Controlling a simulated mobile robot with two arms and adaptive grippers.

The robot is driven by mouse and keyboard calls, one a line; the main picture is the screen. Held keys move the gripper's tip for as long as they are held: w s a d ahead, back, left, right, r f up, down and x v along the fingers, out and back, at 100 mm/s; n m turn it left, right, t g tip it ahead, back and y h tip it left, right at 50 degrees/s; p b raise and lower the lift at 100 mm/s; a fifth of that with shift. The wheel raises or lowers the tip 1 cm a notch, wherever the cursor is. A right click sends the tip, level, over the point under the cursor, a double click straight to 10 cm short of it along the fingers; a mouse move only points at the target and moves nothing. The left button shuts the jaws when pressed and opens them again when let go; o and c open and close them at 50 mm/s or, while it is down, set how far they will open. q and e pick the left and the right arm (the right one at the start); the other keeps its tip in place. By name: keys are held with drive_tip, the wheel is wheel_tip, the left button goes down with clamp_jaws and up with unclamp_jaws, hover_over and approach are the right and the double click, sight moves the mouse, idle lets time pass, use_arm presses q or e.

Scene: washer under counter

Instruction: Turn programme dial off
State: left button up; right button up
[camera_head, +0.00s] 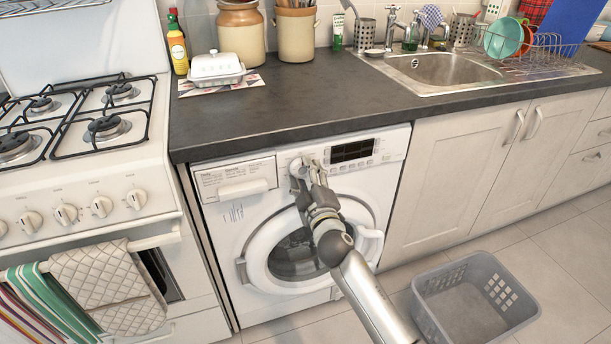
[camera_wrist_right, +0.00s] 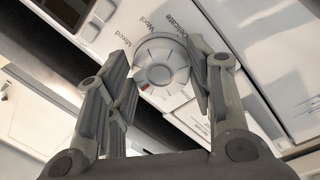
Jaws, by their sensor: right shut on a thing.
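The washer (camera_head: 225,215) stands under the dark counter, its round door (camera_head: 262,250) shut. Its programme dial (camera_head: 296,168) is on the control panel, left of the dark display, partly hidden by my right gripper (camera_head: 308,171). In the right wrist view, the round white dial (camera_wrist_right: 160,58) sits between the fingers of my right gripper (camera_wrist_right: 164,84), which are shut on its sides. The words "Delicate", "Wool" and "Mixed" show around it, and a small red mark shows at its lower left. My left gripper is not in view.
The detergent drawer (camera_head: 236,180) is left of the dial and the display (camera_head: 352,150) right of it. The counter (camera_head: 300,105) edge overhangs just above. A grey basket (camera_head: 470,300) stands on the floor at right. The stove (camera_head: 80,190) is at left.

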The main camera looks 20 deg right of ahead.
drive_tip(key=shift+f, duration=0.1)
drive_tip(key=o, duration=1)
drive_tip(key=shift+o, duration=0.2)
drive_tip(key=s, duration=1.2)
drive_tip(key=shift+a+f, duration=0.2)
drive_tip(key=shift+f, duration=0.05)
